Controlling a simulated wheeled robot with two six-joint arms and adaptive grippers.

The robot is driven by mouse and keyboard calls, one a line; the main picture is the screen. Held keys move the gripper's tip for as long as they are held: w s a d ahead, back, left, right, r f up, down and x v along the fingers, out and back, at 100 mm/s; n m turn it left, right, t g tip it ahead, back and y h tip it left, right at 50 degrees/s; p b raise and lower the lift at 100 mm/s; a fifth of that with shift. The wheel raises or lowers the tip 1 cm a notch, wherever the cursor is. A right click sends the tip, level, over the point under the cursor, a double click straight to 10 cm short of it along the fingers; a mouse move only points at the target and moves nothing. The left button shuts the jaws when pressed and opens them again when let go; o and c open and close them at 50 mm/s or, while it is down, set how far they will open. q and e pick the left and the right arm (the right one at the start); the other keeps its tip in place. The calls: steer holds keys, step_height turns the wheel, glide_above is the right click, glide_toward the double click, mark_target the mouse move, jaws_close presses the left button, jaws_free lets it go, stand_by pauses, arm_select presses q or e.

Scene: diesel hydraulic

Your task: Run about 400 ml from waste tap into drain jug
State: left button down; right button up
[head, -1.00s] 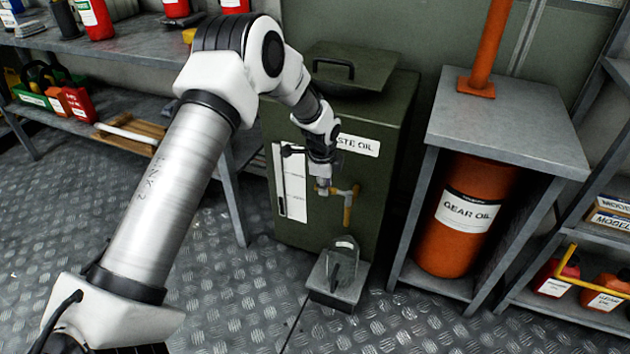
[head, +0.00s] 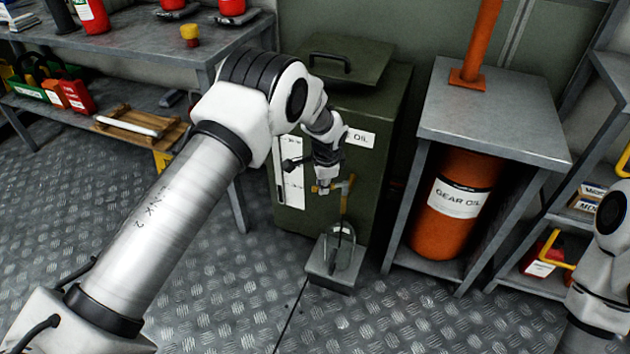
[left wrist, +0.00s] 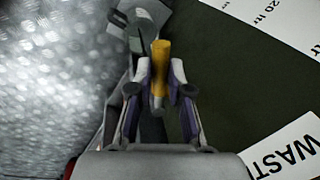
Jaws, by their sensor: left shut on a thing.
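The green waste oil tank (head: 380,200) stands against the wall, with a brass tap (head: 345,184) low on its front. My left gripper (head: 325,187) is at the tap, shut on its yellow handle (left wrist: 160,62), which shows between the fingers in the left wrist view (left wrist: 160,88). A clear drain jug (head: 346,247) stands below the spout on a grey block (head: 322,272). A thin dark streak runs from under the spout down to the jug and looks like flowing oil. The level in the jug is too small to read. My right gripper is outside the frame.
A grey bench (head: 490,120) with an orange gear oil drum (head: 455,215) under it stands right of the tank. A workbench (head: 130,55) is at the left. My right arm shows at the right edge. The chequered floor in front is clear.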

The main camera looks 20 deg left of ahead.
arm_select(q)
steer(key=shift+s, duration=0.1)
steer(key=c, duration=1.1)
jaws_free()
steer(key=shift+f, duration=0.1)
step_height(320, 180, up, 12)
steer(key=s+d, duration=0.1)
steer(key=shift+s+d, duration=0.15)
steer(key=shift+s, duration=0.25)
steer(key=shift+f, duration=0.1)
